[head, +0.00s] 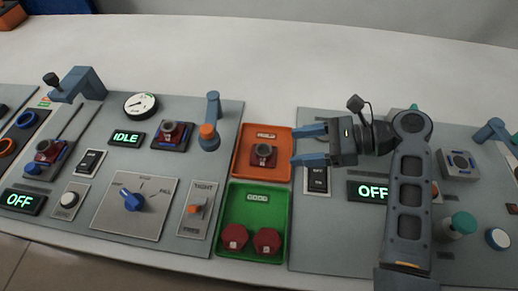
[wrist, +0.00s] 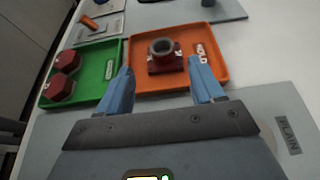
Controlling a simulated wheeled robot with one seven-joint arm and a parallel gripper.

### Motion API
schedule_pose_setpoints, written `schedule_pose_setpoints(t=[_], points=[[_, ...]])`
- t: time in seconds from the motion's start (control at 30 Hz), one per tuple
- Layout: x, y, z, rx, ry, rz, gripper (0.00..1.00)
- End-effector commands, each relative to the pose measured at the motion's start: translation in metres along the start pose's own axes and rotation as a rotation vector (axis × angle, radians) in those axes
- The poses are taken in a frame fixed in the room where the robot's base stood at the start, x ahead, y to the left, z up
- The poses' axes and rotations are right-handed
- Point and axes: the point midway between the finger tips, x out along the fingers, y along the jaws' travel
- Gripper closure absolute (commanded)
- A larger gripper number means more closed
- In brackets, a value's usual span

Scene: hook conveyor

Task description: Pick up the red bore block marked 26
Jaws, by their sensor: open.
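A red block with a grey ring-shaped bore (head: 263,152) sits in the orange tray (head: 243,170). It also shows in the wrist view (wrist: 163,66), upright, with a pale mark on its side that is too small to read. My gripper (head: 295,146) is open and empty, just right of the orange tray in the head view. In the wrist view its blue fingers (wrist: 160,69) reach over the tray's near edge, with the block ahead between them. No contact with the block shows. Similar red bore blocks sit on a dark fixture (head: 171,132) and at the left (head: 47,151).
A green tray (head: 256,212) holding two red hexagonal parts adjoins the orange tray. A blue post with an orange end (head: 208,130) stands left of the orange tray. Panels with switches, dials and displays lie either side. The pale table behind is clear.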

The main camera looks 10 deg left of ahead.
Motion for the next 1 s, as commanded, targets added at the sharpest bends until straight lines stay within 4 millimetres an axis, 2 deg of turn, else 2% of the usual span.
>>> schedule_pose_setpoints(t=[0.53, 0.87, 1.0], points=[[0.066, -0.003, -0.001, -0.001, 0.002, 0.002, 0.33], [0.072, -0.003, -0.001, -0.002, 0.002, -0.001, 0.33], [0.072, -0.003, -0.001, -0.002, 0.002, -0.001, 0.47]])
